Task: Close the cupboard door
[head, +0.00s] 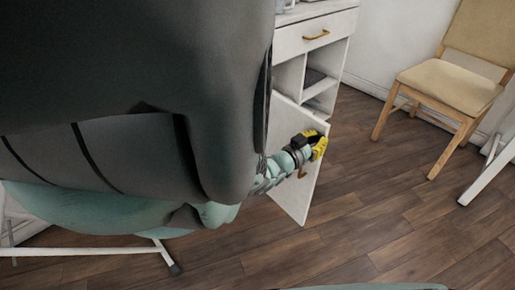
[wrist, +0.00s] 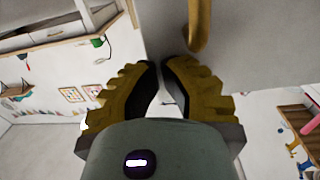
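The white cupboard door (wrist: 245,50) stands swung open from the white cabinet in the head view, its free edge toward the right. My yellow-fingered gripper (head: 318,143) is at the outer face of the door, close to its free edge. The brass handle (wrist: 198,25) is just beyond my right finger in the wrist view; in the head view part of it shows below my gripper. My fingers are partly open, with a narrow gap between their tips. Nothing is clearly held, and I cannot tell whether they touch the door. My arm hides much of the cabinet.
Above the door, the white cabinet has a drawer (head: 315,35) with a brass handle and open shelves (head: 320,88). A wooden chair (head: 452,88) stands at the right by the wall. The wooden floor (head: 370,210) between door and chair is clear.

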